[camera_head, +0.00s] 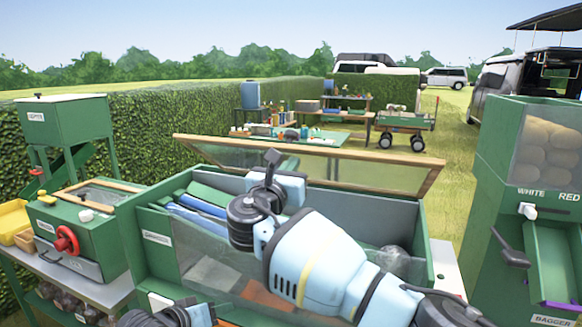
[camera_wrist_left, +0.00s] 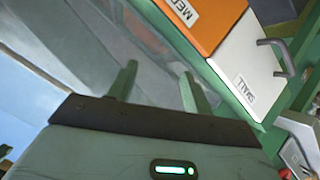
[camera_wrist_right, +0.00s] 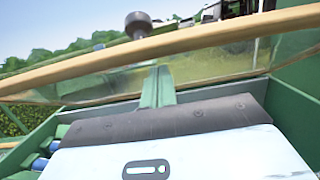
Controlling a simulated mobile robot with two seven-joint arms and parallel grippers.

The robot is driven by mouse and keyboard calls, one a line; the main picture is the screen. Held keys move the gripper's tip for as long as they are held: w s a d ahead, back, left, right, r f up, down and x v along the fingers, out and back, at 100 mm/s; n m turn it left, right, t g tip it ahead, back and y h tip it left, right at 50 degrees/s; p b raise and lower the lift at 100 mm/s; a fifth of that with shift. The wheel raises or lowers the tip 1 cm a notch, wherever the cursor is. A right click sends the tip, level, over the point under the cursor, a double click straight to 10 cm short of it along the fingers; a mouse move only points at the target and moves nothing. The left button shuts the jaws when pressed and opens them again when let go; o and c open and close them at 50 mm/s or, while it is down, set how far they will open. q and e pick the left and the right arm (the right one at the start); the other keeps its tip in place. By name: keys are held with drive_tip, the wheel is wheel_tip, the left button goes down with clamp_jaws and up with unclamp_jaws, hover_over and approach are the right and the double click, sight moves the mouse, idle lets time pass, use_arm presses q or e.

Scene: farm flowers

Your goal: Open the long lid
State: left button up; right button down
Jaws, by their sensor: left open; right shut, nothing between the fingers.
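The long lid (camera_head: 315,163) is a clear panel in a wooden frame. It stands raised and tilted along the back of the long green bin (camera_head: 430,245), whose inside is exposed. My right gripper (camera_head: 272,165) is over the bin in front of the lid, shut and empty. In the right wrist view its fingers (camera_wrist_right: 157,86) stand together in front of the clear panel, below the wooden rail (camera_wrist_right: 190,40). I cannot tell whether they touch it. My left gripper (camera_wrist_left: 157,85) is open and empty by a clear panel; in the head view its arm is mostly cut off at the bottom.
A green machine with a red handwheel (camera_head: 66,241) stands left of the bin. A green dispenser with a dark lever (camera_head: 511,250) stands at the right. Orange and white labelled fronts (camera_wrist_left: 247,75) are near my left gripper. Blue and green items (camera_head: 200,208) lie in the bin.

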use_arm(q)
drive_tip(key=s+d+f+m+g, duration=0.1)
drive_tip(key=s+d+f, duration=0.2)
drive_tip(key=s+f, duration=1.65)
drive_tip(key=s+a+f+m+g+y, duration=0.1)
drive_tip(key=s+f, duration=0.2)
drive_tip(key=s, duration=1)
drive_tip(key=s+a+f+m+g+y, duration=0.1)
drive_tip(key=s+f, duration=0.2)
drive_tip(key=s, duration=1)
drive_tip(key=shift+s+a+m+y, duration=0.15)
drive_tip(key=shift+s+m+y, duration=0.15)
drive_tip(key=shift+s+y, duration=0.1)
drive_tip(key=shift+w+r, duration=0.1)
